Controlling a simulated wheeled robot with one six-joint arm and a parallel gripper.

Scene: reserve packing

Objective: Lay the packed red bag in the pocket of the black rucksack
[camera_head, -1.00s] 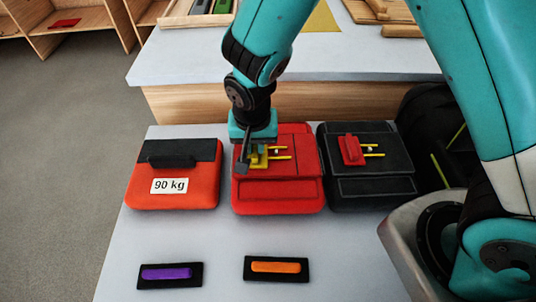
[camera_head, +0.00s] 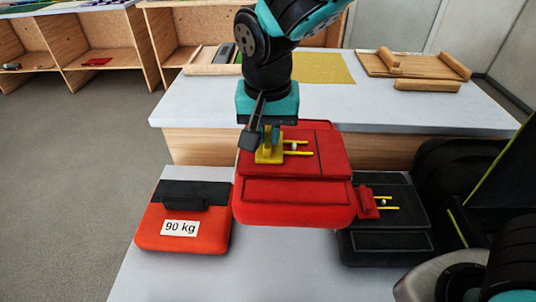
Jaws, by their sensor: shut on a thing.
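My gripper (camera_head: 271,150) is shut on the yellow handle (camera_head: 268,155) on top of the packed red bag (camera_head: 296,205). The red bag hangs below it, raised above the light table and roughly level. At right lies a flat black case (camera_head: 385,243) with yellow rails and a red handle (camera_head: 367,203); the red bag's edge covers part of its left side. Further right stands a bulky black thing with lime edging (camera_head: 462,168), partly cut off. I cannot tell for sure which of these two is the rucksack, and no open pocket shows.
An orange-red bag marked 90 kg (camera_head: 182,230) lies on the table (camera_head: 190,278) at left. Behind stands a second table (camera_head: 330,112) with a yellow sheet (camera_head: 322,68) and wooden pieces (camera_head: 415,66). Shelves stand at the back left. The near part of the table in view is clear.

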